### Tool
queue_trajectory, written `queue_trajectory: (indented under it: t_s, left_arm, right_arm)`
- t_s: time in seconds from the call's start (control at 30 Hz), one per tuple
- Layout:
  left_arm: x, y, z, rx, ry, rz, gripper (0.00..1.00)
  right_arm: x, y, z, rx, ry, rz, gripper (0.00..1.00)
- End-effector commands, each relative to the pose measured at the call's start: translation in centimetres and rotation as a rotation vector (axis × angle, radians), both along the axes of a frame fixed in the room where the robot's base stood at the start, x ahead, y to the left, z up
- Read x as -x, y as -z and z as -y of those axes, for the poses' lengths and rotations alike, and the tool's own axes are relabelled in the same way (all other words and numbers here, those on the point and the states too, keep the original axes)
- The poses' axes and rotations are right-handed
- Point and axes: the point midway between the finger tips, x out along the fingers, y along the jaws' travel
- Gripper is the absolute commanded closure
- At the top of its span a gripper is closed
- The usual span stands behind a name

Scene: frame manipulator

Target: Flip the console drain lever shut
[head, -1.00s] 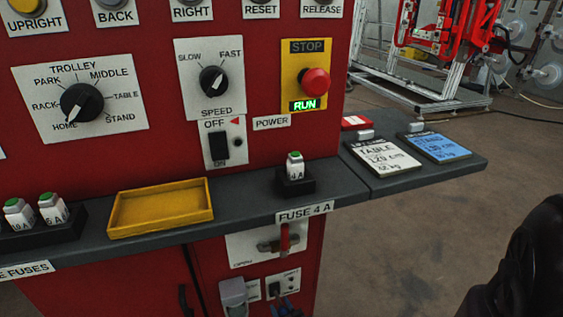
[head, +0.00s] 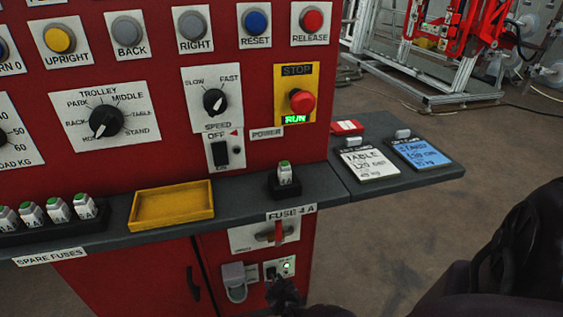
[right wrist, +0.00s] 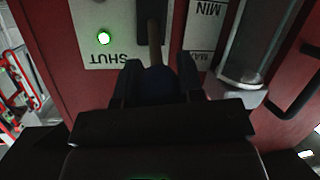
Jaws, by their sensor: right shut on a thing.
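The drain lever (right wrist: 152,50) is a thin brownish stem in a dark slot on a white plate (right wrist: 112,58) marked SHUT, seen upside down in the right wrist view. A green light (right wrist: 104,38) glows beside SHUT. The plate (head: 270,271) and its lit green light (head: 286,266) also show low on the console in the head view. My right gripper (right wrist: 158,85) is shut on the lever's dark blue end, between its dark fingers. In the head view this gripper (head: 283,287) is a dark shape covering the lever. My left gripper is not in view.
A clear sight tube (right wrist: 243,50) with a grey base stands close beside the plate. The floor at right is open.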

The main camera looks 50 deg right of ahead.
Motion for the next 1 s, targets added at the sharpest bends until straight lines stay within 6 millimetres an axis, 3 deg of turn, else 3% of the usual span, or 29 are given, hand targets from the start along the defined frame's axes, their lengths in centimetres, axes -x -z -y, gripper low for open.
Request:
queue_trajectory:
  t_s: [0.03, 0.57, 0.6, 0.7, 0.73, 1.0]
  left_arm:
    - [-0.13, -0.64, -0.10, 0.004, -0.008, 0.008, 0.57]
    - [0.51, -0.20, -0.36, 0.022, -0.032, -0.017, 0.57]
    - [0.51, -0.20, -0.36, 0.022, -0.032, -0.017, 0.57]
    - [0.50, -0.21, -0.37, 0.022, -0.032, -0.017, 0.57]
    - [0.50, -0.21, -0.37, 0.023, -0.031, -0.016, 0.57]
    - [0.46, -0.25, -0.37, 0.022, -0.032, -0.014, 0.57]
  right_arm:
    - [-0.80, -1.22, 0.05, -0.013, 0.001, -0.005, 1.00]
    - [-0.40, -0.63, 0.04, -0.046, -0.001, -0.065, 1.00]
    - [-0.40, -0.64, 0.04, -0.046, -0.001, -0.065, 0.60]
    - [-0.39, -0.64, 0.04, -0.046, 0.000, -0.065, 0.45]
    - [-0.38, -0.63, 0.05, -0.046, 0.000, -0.065, 0.41]
    - [-0.30, -0.61, 0.09, -0.044, -0.001, -0.066, 0.41]
